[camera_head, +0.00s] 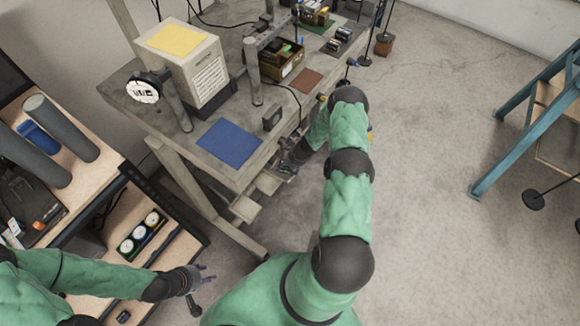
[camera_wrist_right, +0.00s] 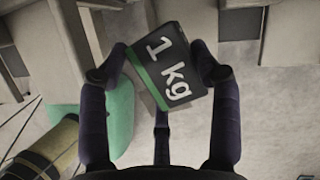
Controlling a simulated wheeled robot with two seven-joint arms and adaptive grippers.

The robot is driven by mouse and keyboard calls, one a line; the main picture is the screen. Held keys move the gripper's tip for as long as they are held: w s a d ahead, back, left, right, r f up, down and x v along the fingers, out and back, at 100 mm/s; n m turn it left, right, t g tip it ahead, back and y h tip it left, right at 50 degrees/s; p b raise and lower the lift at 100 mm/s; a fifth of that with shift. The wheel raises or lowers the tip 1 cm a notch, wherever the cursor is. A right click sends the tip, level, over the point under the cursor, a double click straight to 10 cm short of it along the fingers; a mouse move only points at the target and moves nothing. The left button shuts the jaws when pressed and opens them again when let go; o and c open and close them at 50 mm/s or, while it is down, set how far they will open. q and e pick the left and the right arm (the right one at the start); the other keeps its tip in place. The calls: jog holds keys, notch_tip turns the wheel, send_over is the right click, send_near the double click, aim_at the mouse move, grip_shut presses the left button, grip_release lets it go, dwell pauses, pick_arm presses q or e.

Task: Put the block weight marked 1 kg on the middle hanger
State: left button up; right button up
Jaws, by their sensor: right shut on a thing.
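The block weight marked 1 kg (camera_wrist_right: 172,62) is dark with a green band and white lettering. My right gripper (camera_wrist_right: 158,68) is shut on it, with fingers at its sides. In the head view my right gripper (camera_head: 289,164) is beside the near end of the grey workbench, partly hidden by my arm; the block is not clear there. Hangers with round dark plates on thin rods show at the top, one plate (camera_head: 365,61) beside the bench. I cannot tell which is the middle hanger. My left gripper (camera_head: 207,274) is open and empty at lower left.
The grey workbench (camera_head: 205,118) holds a white box (camera_head: 190,85), a blue mat (camera_head: 230,143) and a crate (camera_head: 281,62). A wooden table with gauges (camera_head: 140,232) stands at left. A blue frame (camera_head: 530,118) with a hanging plate (camera_head: 533,200) is at right. Floor between is clear.

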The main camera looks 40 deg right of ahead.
aim_at(287, 171)
jog(key=shift+d+f+b, duration=0.15)
jog(key=shift+f+b, duration=0.3)
jog(key=shift+f, duration=0.75)
jog(key=shift+f+b, duration=0.4)
jog(key=shift+f, duration=0.05)
jog(key=o, duration=1.7)
jog(key=shift+s, duration=0.1)
jog(key=shift+r, duration=0.1)
jog(key=shift+r+p, duration=0.2)
jog(key=shift+p, duration=0.1)
jog(key=p+v, duration=0.4)
jog(key=v, duration=0.8)
jog(key=shift+r, duration=0.1)
